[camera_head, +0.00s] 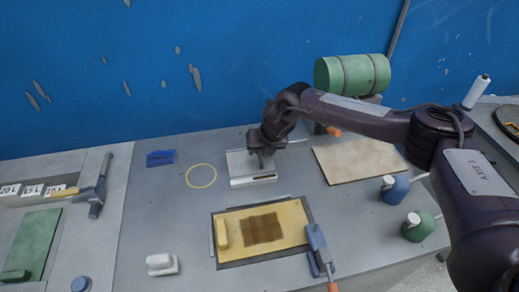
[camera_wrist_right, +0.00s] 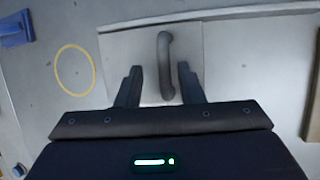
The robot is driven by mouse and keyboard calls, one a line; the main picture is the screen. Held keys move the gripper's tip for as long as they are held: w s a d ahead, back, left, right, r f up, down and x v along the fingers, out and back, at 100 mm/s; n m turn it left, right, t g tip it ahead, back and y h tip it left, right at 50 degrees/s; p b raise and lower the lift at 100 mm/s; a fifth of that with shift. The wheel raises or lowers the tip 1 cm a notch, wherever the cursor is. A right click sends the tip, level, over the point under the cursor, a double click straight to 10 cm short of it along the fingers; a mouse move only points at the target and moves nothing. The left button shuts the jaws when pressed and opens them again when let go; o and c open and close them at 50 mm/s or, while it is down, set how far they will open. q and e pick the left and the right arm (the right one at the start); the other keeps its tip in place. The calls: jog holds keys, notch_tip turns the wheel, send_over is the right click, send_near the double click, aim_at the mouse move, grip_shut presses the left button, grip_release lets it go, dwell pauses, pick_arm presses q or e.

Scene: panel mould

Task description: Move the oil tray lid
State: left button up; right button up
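The oil tray lid (camera_head: 238,168) is a flat, pale grey plate on the bench, left of the tan board. In the right wrist view the lid (camera_wrist_right: 128,50) carries a dark, curved handle (camera_wrist_right: 164,52). My right gripper (camera_head: 262,160) is over the lid, pointing down, and hides part of it. In the right wrist view the right gripper (camera_wrist_right: 160,80) is open, with the near end of the handle between its two spread fingers. I cannot see either finger pressing on the handle. My left gripper is not in view.
A yellow ring (camera_head: 201,176) marks bare bench left of the lid. A yellow panel mould (camera_head: 285,215) lies in front, with a blue clamp (camera_head: 318,245) at its corner. A tan board (camera_head: 355,162) is to the right. A hammer (camera_head: 98,195) lies left.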

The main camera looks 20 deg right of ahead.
jog(key=b+v, duration=0.1)
jog(key=v, duration=0.6)
jog(key=shift+r+b, duration=0.3)
jog(key=shift+b, duration=0.05)
jog(key=shift+s, duration=0.15)
